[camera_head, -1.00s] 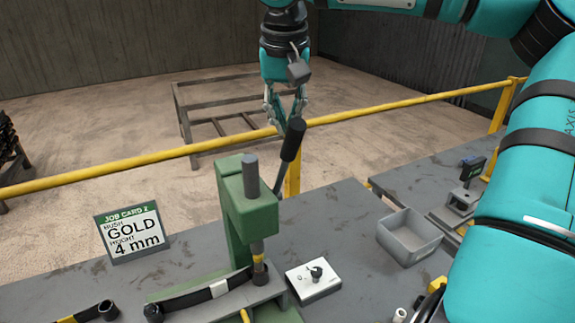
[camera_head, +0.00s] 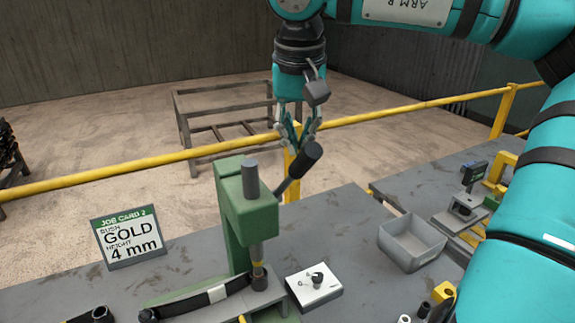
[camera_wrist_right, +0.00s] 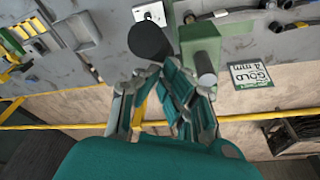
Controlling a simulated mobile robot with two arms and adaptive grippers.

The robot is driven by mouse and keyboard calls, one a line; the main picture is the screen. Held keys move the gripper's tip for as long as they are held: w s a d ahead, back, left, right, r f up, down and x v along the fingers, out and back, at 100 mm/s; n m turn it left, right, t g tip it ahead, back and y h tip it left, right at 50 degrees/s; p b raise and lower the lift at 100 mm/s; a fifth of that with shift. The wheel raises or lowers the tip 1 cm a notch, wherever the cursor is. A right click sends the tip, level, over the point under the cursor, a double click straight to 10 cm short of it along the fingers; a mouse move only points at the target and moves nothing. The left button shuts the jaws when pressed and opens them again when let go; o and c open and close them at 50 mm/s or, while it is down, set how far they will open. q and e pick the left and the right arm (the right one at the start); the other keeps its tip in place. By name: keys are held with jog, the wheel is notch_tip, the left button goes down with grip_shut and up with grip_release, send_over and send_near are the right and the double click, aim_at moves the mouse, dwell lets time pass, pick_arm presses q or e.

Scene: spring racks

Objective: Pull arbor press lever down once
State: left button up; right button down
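The green arbor press (camera_head: 243,215) stands on the grey bench. Its lever (camera_head: 305,160) has a thick black grip and leans up to the right from the press. In the right wrist view the round end of the lever (camera_wrist_right: 150,42) is just beyond the fingertips, beside the press (camera_wrist_right: 200,45). My right gripper (camera_head: 296,145) points down, with its fingertips right at the upper end of the lever, partly hidden behind it. Its fingers (camera_wrist_right: 152,80) come together at the tips and look shut, with nothing seen between them. Contact with the lever is not clear. My left gripper is not in view.
A job card (camera_head: 128,238) reading gold, 4 mm stands left of the press. A white switch box (camera_head: 314,287) and an empty grey bin (camera_head: 412,242) are to the right. A dark strap-like part (camera_head: 195,302) lies under the ram. A yellow rail (camera_head: 400,112) runs behind the bench.

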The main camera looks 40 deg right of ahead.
aim_at(307, 171)
jog(key=shift+s+a+f+b, duration=0.15)
jog(key=shift+s+f+b, duration=0.2)
jog(key=shift+f+b, duration=0.15)
jog(key=shift+s+a+f+b, duration=0.2)
jog(key=shift+s+f+b, duration=0.25)
jog(key=shift+s+f, duration=0.15)
jog(key=shift+s+a+f+b, duration=0.15)
jog(key=shift+s+f+b, duration=0.25)
jog(key=shift+s+f, duration=0.15)
jog(key=shift+s+a+f+b, duration=0.2)
jog(key=shift+s+f+b, duration=0.4)
jog(key=shift+f+b, duration=0.25)
jog(key=shift+s+a+f+b, duration=0.2)
jog(key=shift+s+f+b, duration=0.45)
jog(key=shift+f, duration=0.3)
jog(key=shift+w, duration=0.1)
jog(key=shift+s+a+f+b, duration=0.1)
jog(key=shift+s+f+b, duration=0.15)
jog(key=shift+f+b, duration=0.35)
jog(key=shift+s+a+f+b, duration=0.1)
jog(key=shift+s+f+b, duration=0.25)
jog(key=shift+f, duration=0.4)
jog(key=shift+s+f+b, duration=0.15)
jog(key=shift+f+b, duration=0.4)
jog(key=shift+f, duration=0.15)
